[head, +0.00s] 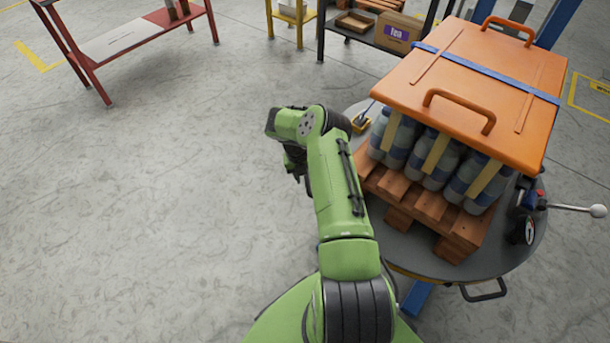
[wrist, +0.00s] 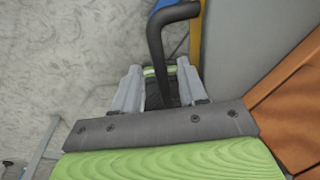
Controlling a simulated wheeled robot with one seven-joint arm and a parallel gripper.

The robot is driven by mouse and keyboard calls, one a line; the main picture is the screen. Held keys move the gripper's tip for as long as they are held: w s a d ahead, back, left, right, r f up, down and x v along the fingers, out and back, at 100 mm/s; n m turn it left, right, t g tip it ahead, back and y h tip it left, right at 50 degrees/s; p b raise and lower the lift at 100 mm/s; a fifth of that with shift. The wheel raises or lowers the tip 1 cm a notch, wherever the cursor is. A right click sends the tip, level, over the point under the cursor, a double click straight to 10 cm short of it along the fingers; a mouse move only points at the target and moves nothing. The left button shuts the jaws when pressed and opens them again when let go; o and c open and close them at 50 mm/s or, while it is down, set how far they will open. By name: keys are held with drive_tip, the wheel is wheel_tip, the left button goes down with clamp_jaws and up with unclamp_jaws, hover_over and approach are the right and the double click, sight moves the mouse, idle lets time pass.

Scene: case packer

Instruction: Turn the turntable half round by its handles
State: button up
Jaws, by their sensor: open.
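The round grey turntable (head: 410,245) stands at the right, with a blue support under it. One black handle (head: 484,291) juts from its near rim. It bears a wooden pallet (head: 425,207) of grey bottles under an orange strapped cover (head: 480,80). My gripper (head: 292,165) hangs left of the turntable, partly hidden by my arm. In the wrist view my gripper (wrist: 160,75) is open, with a bent black handle (wrist: 155,42) running down between its fingers. I cannot tell whether either finger touches it. The turntable's grey top (wrist: 238,40) and yellow rim lie just right of the fingers.
A lever with a white ball knob (head: 597,211) sticks out at the turntable's right, near a gauge. A small yellow and black tool (head: 362,123) lies on its left part. A red-framed table (head: 125,38) stands at the back left. The floor at left is clear.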

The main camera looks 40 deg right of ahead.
wheel_tip(320, 180, up, 15)
drive_tip(key=w+a+p, duration=0.1)
drive_tip(key=a+p, duration=0.1)
drive_tip(key=p, duration=0.2)
drive_tip(key=shift+w+a, duration=0.3)
drive_tip(key=shift+r, duration=0.1)
